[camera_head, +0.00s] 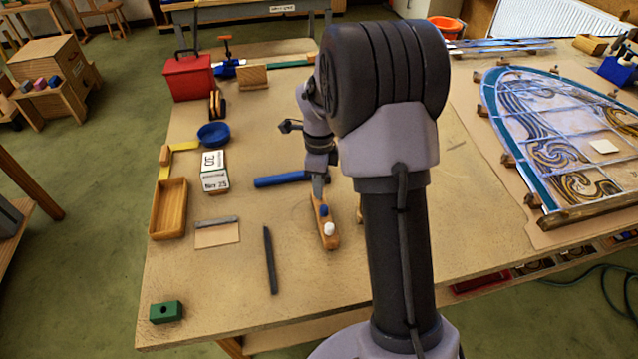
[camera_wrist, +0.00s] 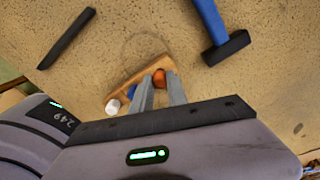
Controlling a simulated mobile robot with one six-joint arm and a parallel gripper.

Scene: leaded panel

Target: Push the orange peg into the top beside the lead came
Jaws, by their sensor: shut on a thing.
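A wooden peg block (camera_head: 325,228) lies on the bench, with a white peg (camera_head: 329,229) and a blue peg (camera_head: 324,210) standing in it. The block also shows in the wrist view (camera_wrist: 127,86). The orange peg (camera_wrist: 159,77) is at the block's far end, between my fingertips; it is hidden in the head view. My gripper (camera_wrist: 160,84) is shut on the orange peg, right over the block. I cannot tell whether the peg has lifted from its hole.
A blue-handled hammer (camera_head: 283,179) and a dark rod (camera_head: 270,260) lie near the block. The front bench top is mostly clear.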

